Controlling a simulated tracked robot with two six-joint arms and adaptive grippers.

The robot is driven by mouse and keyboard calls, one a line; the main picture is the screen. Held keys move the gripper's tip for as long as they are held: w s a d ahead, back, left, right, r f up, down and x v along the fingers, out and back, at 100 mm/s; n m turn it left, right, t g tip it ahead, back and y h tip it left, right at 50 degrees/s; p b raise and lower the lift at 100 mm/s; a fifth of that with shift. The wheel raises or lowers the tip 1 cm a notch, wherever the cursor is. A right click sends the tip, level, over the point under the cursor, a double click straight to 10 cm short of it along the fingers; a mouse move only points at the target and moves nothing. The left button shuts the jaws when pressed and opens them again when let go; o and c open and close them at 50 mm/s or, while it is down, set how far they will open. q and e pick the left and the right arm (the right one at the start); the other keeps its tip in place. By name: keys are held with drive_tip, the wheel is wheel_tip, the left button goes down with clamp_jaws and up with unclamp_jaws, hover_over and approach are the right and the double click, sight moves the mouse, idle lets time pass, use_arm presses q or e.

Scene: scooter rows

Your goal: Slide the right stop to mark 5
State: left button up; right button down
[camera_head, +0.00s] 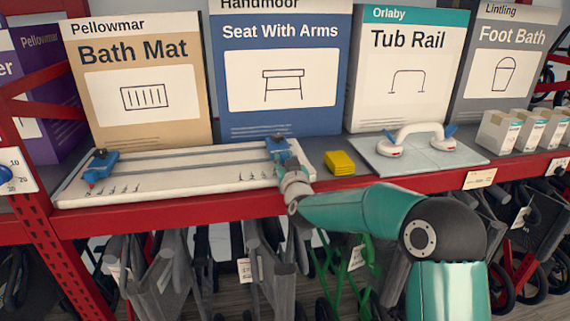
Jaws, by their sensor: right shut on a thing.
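A long white board (185,172) lies on the red-edged shelf. A left blue stop (103,163) sits near its left end, with a red tip at its front. The right blue stop (276,147) sits near the board's right end. My right gripper (284,158) reaches in from the front and is shut on the right stop, partly covering it. My left gripper is out of view.
A yellow block (339,163) lies just right of my right gripper. Further right is a pale plate (365,158) with a white suction handle (420,132). Large boxes, such as the blue Seat With Arms box (280,110), stand close behind the board. The red shelf edge (170,214) runs in front.

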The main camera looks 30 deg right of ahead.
drive_tip(key=shift+d+r, duration=0.1)
drive_tip(key=shift+d, duration=0.1)
drive_tip(key=c, duration=1)
unclamp_jaws()
drive_tip(key=shift+d, duration=0.2)
drive_tip(key=shift+w+a, duration=0.1)
drive_tip(key=shift+a, duration=0.05)
drive_tip(key=v, duration=1.2)
drive_tip(key=shift+a, duration=0.15)
